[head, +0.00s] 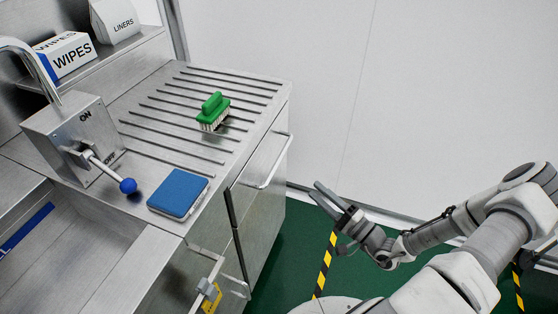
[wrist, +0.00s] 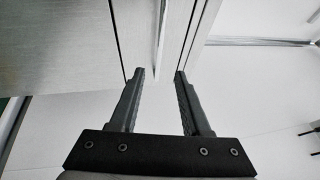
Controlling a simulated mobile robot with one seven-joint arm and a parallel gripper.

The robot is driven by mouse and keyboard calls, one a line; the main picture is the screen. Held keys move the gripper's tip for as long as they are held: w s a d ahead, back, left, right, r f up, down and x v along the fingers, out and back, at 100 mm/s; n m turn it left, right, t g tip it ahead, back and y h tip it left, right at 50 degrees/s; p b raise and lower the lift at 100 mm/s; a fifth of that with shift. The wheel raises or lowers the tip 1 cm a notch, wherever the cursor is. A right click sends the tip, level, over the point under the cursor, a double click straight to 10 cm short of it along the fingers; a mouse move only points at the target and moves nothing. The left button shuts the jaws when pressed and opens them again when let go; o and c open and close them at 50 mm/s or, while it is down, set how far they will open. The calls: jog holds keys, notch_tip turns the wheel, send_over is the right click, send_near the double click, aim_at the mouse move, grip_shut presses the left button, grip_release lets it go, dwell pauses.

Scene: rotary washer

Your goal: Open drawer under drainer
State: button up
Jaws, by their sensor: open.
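The ribbed drainer (head: 190,100) is the top of the steel counter in the head view. Below it, the drawer (head: 262,195) has a plain steel front that looks closed, with a bar handle (head: 278,165) near its top. My gripper (head: 317,190) is right of the handle, apart from it in the head view. In the wrist view my gripper (wrist: 158,73) is open and empty, its fingertips toward a steel front (wrist: 60,40). A pale narrow bar (wrist: 163,35) runs ahead between the fingertips; it looks like the handle, but its distance is unclear.
A green brush (head: 213,110) and a blue sponge (head: 178,192) lie on the counter. A lever with a blue knob (head: 128,186) stands left of them. A yellow tag (head: 211,297) hangs on a lower handle. Green floor (head: 295,240) lies open before the drawer, with a white wall behind.

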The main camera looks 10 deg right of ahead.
aim_at(279, 158)
jog(key=b+x, duration=0.2)
jog(key=x, duration=1.3)
jog(key=shift+w+a+r+b, duration=0.1)
jog(key=shift+w+a+b, duration=0.05)
jog(key=shift+a+b, duration=0.15)
grip_shut()
dwell(0.6)
